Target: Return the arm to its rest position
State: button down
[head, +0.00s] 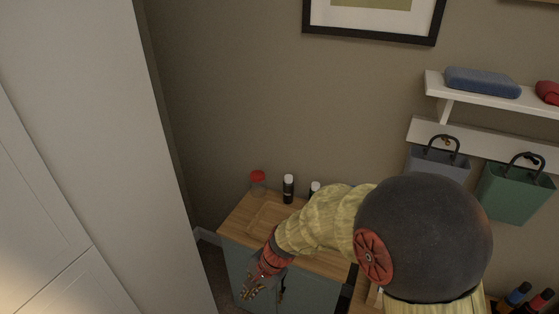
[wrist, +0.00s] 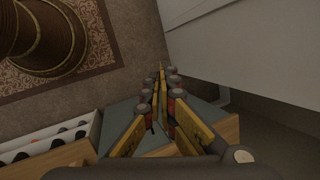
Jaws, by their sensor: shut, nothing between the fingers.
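My gripper (head: 256,288) shows in the head view at the end of my arm, low in front of the blue-grey cabinet with a wooden top (head: 238,222). In the wrist view my gripper (wrist: 161,70) reaches up the middle of the picture, its fingers shut with nothing between them. My arm stretches from the right of the head view down to the left over the cabinet top. Parts of the cabinet are hidden behind the arm.
A red-lidded jar (head: 258,181) and a dark bottle (head: 288,189) stand at the back of the cabinet top. A tall white panel (head: 85,130) fills the left. A shelf (head: 480,92) and hanging bags (head: 515,190) are at right. The wrist view shows a patterned rug (wrist: 85,70).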

jog(key=s+d+r+n+t+h+b, duration=0.1)
jog(key=s+d+r+n+t+b, duration=0.1)
jog(key=s+d+r, duration=0.3)
jog(key=s+d+r+n+t+h+b, duration=0.1)
jog(key=s+d+r, duration=0.4)
jog(key=d, duration=0.8)
jog(key=s+d+r+n+t+h+b, duration=0.2)
jog(key=s+d+r+n+b, duration=0.1)
jog(key=d+r, duration=0.4)
jog(key=shift+s+d+r+n+t+h+b, duration=0.15)
jog(key=shift+s+d+n+t+h+b, duration=0.2)
jog(key=shift+s+d+b, duration=0.8)
